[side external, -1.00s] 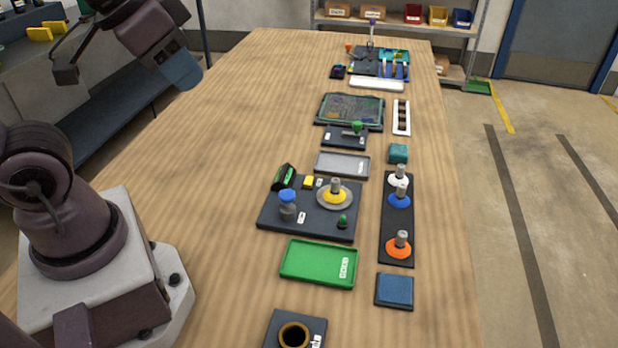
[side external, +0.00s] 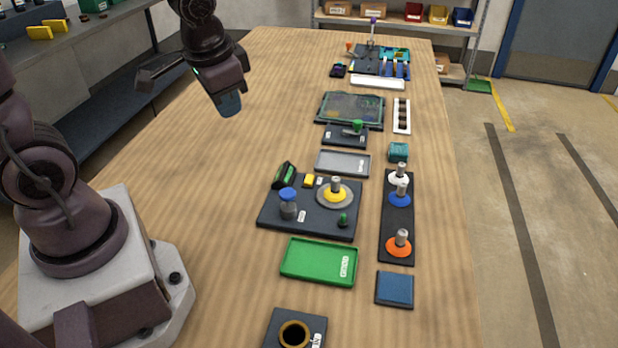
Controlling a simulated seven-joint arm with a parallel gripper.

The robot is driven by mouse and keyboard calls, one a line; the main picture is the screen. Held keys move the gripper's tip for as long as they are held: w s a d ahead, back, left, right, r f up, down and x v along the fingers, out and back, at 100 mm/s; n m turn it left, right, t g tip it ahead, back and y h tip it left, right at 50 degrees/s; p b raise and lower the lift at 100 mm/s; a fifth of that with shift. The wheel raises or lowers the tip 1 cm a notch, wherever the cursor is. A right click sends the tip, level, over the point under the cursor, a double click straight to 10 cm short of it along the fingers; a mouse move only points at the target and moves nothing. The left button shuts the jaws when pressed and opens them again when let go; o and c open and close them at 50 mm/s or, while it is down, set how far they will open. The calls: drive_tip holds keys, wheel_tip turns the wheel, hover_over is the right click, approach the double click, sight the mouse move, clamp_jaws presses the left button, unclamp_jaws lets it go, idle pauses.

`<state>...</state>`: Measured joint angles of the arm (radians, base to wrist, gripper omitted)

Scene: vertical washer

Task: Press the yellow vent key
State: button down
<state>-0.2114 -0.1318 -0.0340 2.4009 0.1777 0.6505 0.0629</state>
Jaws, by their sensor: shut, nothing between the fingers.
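The yellow vent key (side external: 308,181) is a small yellow block near the back edge of a dark base plate (side external: 320,226). It sits between a black and green cylinder-like part (side external: 284,176) and a silver post on a yellow disc (side external: 335,194). My gripper (side external: 230,104) is up and to the left of the plate, above the bare wood, well apart from the key. Its tip looks blue-grey and closed, with nothing held.
On the plate stand a blue-capped bottle (side external: 288,204) and a small green knob (side external: 343,220). A grey tray (side external: 343,163) lies behind, a green tray (side external: 319,262) in front, and a rack of coloured washers (side external: 398,222) to the right. The wood left of the plate is clear.

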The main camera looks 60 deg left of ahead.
sight(309, 180)
drive_tip(key=w+a+f+m+t, duration=0.1)
drive_tip(key=w+f+m, duration=0.1)
drive_tip(key=w+f, duration=0.1)
drive_tip(key=w+a+f+m+t, duration=0.1)
drive_tip(key=w+f+m, duration=0.1)
drive_tip(key=w+f, duration=0.2)
drive_tip(key=w+a+f+m+t+h, duration=0.1)
drive_tip(key=w+a+f+m, duration=0.1)
drive_tip(key=f, duration=0.5)
drive_tip(key=shift+w+m, duration=0.3)
drive_tip(key=shift+w, duration=0.6)
drive_tip(key=w+d+r+m+t+h, duration=0.2)
drive_tip(key=w+m+t, duration=0.1)
drive_tip(key=w+m, duration=0.1)
drive_tip(key=shift+w+d+t, duration=0.3)
drive_tip(key=shift+w+d, duration=0.05)
drive_tip(key=shift+w, duration=0.35)
drive_tip(key=shift+f, duration=4.4)
drive_tip(key=shift+f, duration=0.1)
drive_tip(key=shift+f, duration=0.3)
